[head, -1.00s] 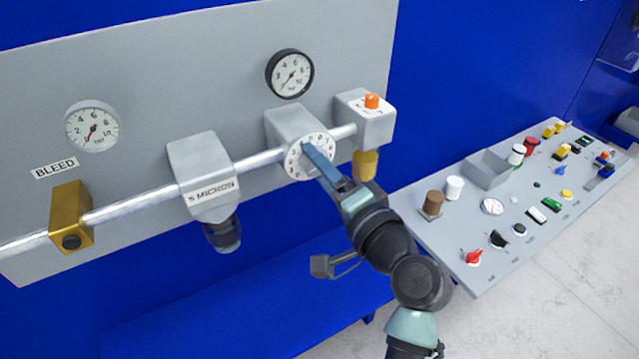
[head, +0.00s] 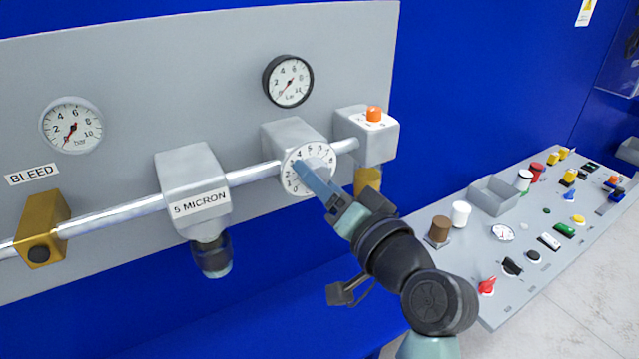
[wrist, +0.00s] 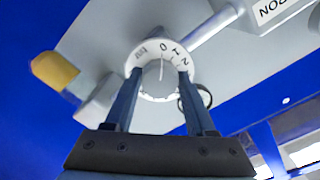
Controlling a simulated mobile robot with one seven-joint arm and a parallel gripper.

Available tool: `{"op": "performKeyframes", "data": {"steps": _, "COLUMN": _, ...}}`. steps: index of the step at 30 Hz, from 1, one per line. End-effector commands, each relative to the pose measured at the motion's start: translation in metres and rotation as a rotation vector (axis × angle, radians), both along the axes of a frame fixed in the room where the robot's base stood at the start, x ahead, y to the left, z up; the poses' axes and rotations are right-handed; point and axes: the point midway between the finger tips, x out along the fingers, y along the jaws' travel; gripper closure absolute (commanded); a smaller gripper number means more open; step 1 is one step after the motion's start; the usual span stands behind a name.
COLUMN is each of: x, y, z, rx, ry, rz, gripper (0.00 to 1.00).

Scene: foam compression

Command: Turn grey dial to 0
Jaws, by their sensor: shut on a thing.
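The grey dial is a round, pale, numbered dial (head: 321,156) on the front of a grey block on the pipe. It also shows in the wrist view (wrist: 151,47), where 0, 1 and 2 can be read along its rim. A thin line runs down its face below the 0. My gripper (wrist: 158,82) is shut on the dial, one blue finger on each side of its middle part. In the head view, my gripper (head: 303,172) covers the lower right of the dial. Which number sits at an index mark cannot be told.
A black-rimmed gauge (head: 288,81) is above the dial. A block with an orange knob (head: 374,114) stands close on the right. The 5 MICRON filter (head: 192,180) and brass BLEED valve (head: 42,228) are to the left. A control desk (head: 480,245) lies at right.

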Motion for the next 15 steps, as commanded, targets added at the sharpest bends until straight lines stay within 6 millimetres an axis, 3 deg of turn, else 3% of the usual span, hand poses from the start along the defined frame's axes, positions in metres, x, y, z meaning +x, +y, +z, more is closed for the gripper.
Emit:
{"op": "performKeyframes", "data": {"steps": 9, "x": -0.0001, "y": -0.0002, "z": -0.0011, "rx": -0.006, "ry": 0.001, "rz": 0.0, "gripper": 1.0}}
{"op": "performKeyframes", "data": {"steps": 10, "x": -0.0001, "y": -0.0002, "z": -0.0012, "rx": -0.006, "ry": 0.001, "rz": 0.0, "gripper": 0.41}}
{"op": "performKeyframes", "data": {"steps": 15, "x": 0.0, "y": -0.0002, "z": -0.0008, "rx": -0.005, "ry": 0.0, "rz": 0.0, "gripper": 0.15}}
